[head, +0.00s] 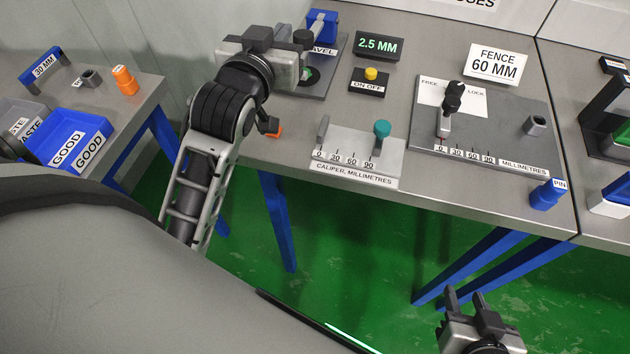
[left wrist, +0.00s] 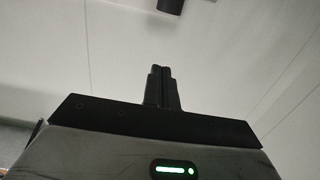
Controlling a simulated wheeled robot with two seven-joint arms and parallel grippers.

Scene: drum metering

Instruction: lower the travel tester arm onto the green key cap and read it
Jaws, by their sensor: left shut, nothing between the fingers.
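The travel tester stands at the back of the bench, with a blue post (head: 322,24), a grey base (head: 325,78) and a dark round knob (head: 304,38). The green key cap (head: 312,75) shows only partly, low beside my gripper. My left gripper (head: 258,40) is just left of the tester, overlapping it in the picture; contact cannot be told. Its fingers are shut and empty in the left wrist view (left wrist: 162,86). The display (head: 379,45) reads 2.5 MM. My right gripper (head: 465,299) is open and empty below the bench's front edge.
An on/off box (head: 369,83) with a yellow button sits right of the tester. A caliper plate (head: 345,160) lies in front. A fence fixture (head: 485,130) and a FENCE 60 MM sign (head: 496,64) are further right. A side table (head: 150,92) with bins stands left.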

